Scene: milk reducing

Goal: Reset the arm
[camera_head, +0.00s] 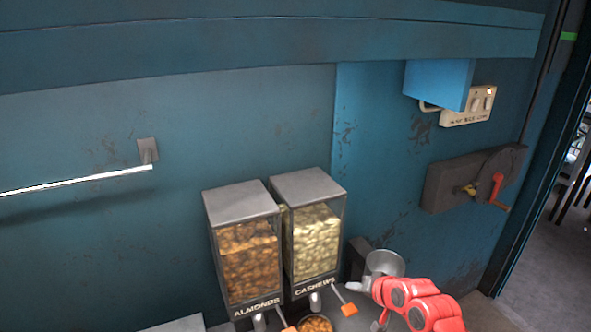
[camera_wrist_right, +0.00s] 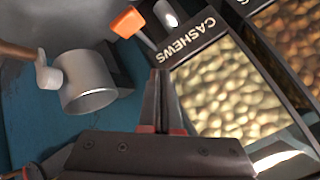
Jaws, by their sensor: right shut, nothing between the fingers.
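My right arm (camera_head: 420,305) shows in red at the lower right of the head view, beside the cashews dispenser. In the right wrist view my right gripper (camera_wrist_right: 162,78) has its dark fingers together, with nothing between them. The cashews dispenser (camera_wrist_right: 235,85) is close to the fingers in that view, and a metal cup (camera_wrist_right: 88,84) with a side handle is to their left. My left gripper is not in view.
The almonds dispenser (camera_head: 247,258) stands left of the cashews dispenser (camera_head: 314,240). An orange lever (camera_head: 349,309) sticks out in front. A bowl of nuts (camera_head: 316,324) is below. The metal cup (camera_head: 385,263) is beside my arm. A crank device (camera_head: 472,180) is on the right wall.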

